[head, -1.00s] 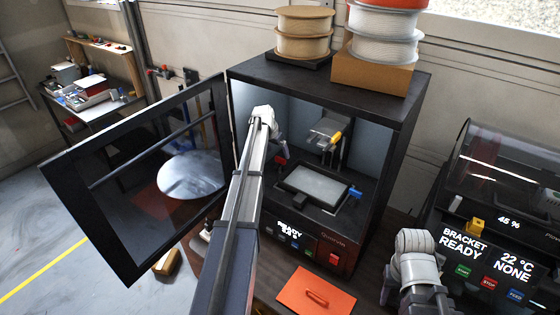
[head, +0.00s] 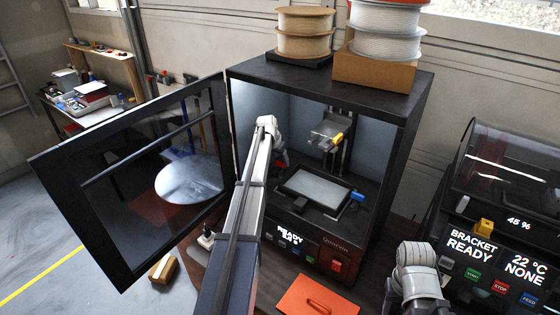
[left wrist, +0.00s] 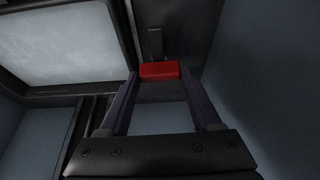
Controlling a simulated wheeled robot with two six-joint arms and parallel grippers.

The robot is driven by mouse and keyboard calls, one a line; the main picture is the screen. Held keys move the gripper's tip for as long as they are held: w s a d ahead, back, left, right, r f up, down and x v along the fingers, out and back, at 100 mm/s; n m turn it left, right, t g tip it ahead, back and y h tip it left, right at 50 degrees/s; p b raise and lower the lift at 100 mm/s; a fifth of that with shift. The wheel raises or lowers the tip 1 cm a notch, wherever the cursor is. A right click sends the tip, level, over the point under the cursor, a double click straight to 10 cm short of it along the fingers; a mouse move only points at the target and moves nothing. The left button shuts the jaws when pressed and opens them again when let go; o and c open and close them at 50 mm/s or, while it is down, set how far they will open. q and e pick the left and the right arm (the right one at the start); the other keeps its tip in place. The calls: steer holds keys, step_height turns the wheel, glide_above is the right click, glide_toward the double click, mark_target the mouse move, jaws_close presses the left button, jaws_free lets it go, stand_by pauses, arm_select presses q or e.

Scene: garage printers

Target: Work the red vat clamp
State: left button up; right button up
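The red vat clamp (left wrist: 159,71) shows in the left wrist view as a small red block beside the vat (left wrist: 75,40). My left gripper (left wrist: 160,74) has its two fingers apart, one on each side of the clamp. I cannot tell whether they touch it. In the head view my left arm reaches into the open printer, and the gripper (head: 281,158) is mostly hidden behind its wrist. The vat (head: 315,187) lies flat in the chamber with a blue clamp (head: 358,196) on its right side. My right wrist is at the lower right; its fingers are not visible.
The printer's dark glass door (head: 135,180) stands open to the left. A build head with a yellow part (head: 327,135) hangs above the vat. An orange plate (head: 318,297) lies in front. Spools (head: 305,30) stand on top. A second machine (head: 510,200) is at right.

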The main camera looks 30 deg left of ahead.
arm_select(q)
steer(key=c, duration=0.8)
steer(key=shift+n, duration=0.3)
steer(key=n+y, duration=0.1)
steer(key=n, duration=0.1)
steer(key=shift+d+n, duration=0.15)
steer(key=shift+n, duration=0.25)
steer(key=n+y, duration=0.1)
steer(key=n, duration=0.1)
steer(key=n+g+y, duration=0.1)
steer(key=n, duration=0.1)
steer(key=shift+w+d+n, duration=0.1)
steer(key=shift+n, duration=0.2)
steer(key=n+g+y, duration=0.1)
steer(key=n, duration=0.3)
steer(key=shift+w, duration=0.15)
steer(key=shift+d+n+g+y, duration=0.15)
steer(key=shift+n+g, duration=0.3)
steer(key=shift+n, duration=0.65)
steer(key=shift+a+n+g+y, duration=0.15)
steer(key=shift+n+g, duration=0.3)
steer(key=shift+n, duration=0.65)
steer(key=shift+d, duration=0.1)
